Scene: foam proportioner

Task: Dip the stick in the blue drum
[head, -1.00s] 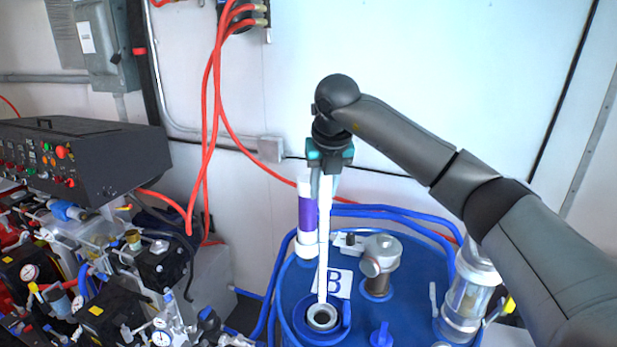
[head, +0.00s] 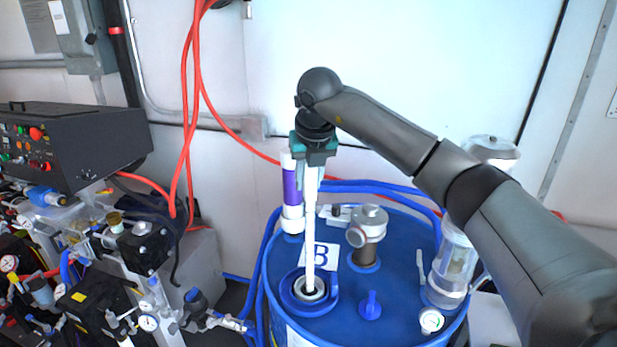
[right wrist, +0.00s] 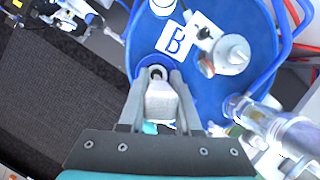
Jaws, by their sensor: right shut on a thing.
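The blue drum (head: 400,290) stands at the lower middle of the head view, with a white label marked B on its lid. Its round opening (head: 296,297) is at the front left of the lid. My right gripper (head: 314,160) is above the drum, pointing down and shut on the white stick (head: 310,220). The stick hangs nearly upright, and its lower end meets the opening and seems to be just inside; how deep is hard to tell. In the right wrist view the stick (right wrist: 162,104) lies between the fingers, in line with the opening (right wrist: 145,75). My left gripper is not in view.
On the lid stand a metal fitting (head: 368,230), a blue valve handle (head: 370,306) and a clear cylinder (head: 455,265) at the right. A white and purple tube (head: 291,185) stands behind the stick. Machinery with gauges and a control panel (head: 70,145) fills the left.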

